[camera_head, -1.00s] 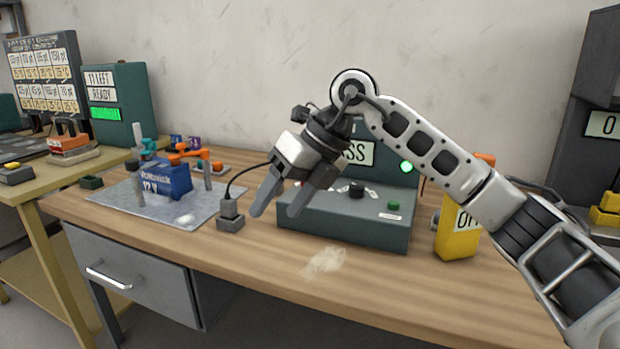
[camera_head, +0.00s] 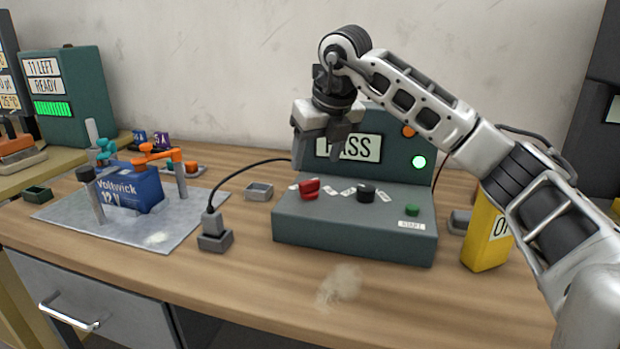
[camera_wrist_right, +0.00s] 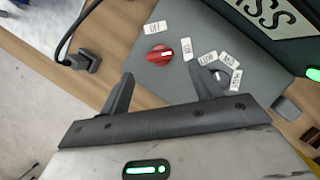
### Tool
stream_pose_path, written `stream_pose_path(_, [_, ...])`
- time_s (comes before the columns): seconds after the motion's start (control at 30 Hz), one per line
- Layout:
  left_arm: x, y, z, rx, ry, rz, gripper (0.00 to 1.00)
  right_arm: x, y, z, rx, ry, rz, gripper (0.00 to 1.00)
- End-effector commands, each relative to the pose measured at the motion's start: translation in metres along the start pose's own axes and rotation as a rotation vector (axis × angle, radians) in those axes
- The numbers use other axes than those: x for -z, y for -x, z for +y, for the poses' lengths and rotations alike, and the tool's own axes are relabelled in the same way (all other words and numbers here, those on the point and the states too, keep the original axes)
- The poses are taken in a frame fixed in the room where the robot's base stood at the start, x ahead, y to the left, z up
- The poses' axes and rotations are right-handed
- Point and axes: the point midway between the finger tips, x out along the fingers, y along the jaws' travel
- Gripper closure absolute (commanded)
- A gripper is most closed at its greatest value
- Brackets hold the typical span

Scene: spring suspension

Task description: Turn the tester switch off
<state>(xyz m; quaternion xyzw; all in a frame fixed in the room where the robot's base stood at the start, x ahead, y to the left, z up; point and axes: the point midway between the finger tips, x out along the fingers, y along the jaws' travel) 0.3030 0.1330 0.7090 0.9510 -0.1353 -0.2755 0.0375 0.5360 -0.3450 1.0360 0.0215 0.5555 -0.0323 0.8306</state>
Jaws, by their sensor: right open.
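The tester (camera_head: 354,226) is a dark green box on the bench with a lit screen reading PASS (camera_head: 348,148). Its red switch (camera_head: 309,189) is at the left of the top panel. In the right wrist view the red switch (camera_wrist_right: 159,55) has a white mark toward the ON label (camera_wrist_right: 187,48); the OFF label (camera_wrist_right: 155,28) is above it. My right gripper (camera_head: 336,140) is open and empty, above the tester, in front of the screen. In the wrist view its fingertips (camera_wrist_right: 158,72) lie either side of the red switch's lower edge, apart from it. My left gripper is not in view.
A black dial (camera_head: 366,193) and a green button (camera_head: 412,210) sit right of the switch. A black plug in a grey socket block (camera_head: 215,235), a small grey tray (camera_head: 259,191), a blue battery (camera_head: 131,190) and a yellow box (camera_head: 487,235) are nearby. The bench front is clear.

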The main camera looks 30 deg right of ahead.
Motion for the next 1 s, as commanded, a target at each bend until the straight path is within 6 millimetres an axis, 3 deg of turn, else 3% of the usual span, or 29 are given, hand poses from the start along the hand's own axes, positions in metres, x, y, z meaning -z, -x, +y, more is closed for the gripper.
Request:
stream_pose_path(0.1, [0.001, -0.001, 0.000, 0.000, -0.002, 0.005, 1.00, 0.001, -0.026, 0.000, 0.001, 0.001, 0.003, 0.36])
stream_pose_path(0.3, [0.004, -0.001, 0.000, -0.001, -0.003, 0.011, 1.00, 0.000, -0.054, 0.001, 0.000, 0.003, 0.002, 0.36])
stream_pose_path(0.73, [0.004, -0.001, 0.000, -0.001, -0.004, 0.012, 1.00, 0.000, -0.065, 0.001, -0.001, 0.002, -0.001, 0.36])
stream_pose_path(0.77, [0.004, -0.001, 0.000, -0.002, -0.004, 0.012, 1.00, 0.000, -0.065, 0.001, -0.001, 0.002, -0.001, 0.39])
stream_pose_path(0.9, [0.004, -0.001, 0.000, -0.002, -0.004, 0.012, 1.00, 0.000, -0.065, 0.001, -0.001, 0.002, -0.001, 0.78])
stream_pose_path(1.0, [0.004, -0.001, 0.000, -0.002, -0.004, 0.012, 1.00, 0.000, -0.065, 0.001, -0.001, 0.002, -0.001, 0.81])
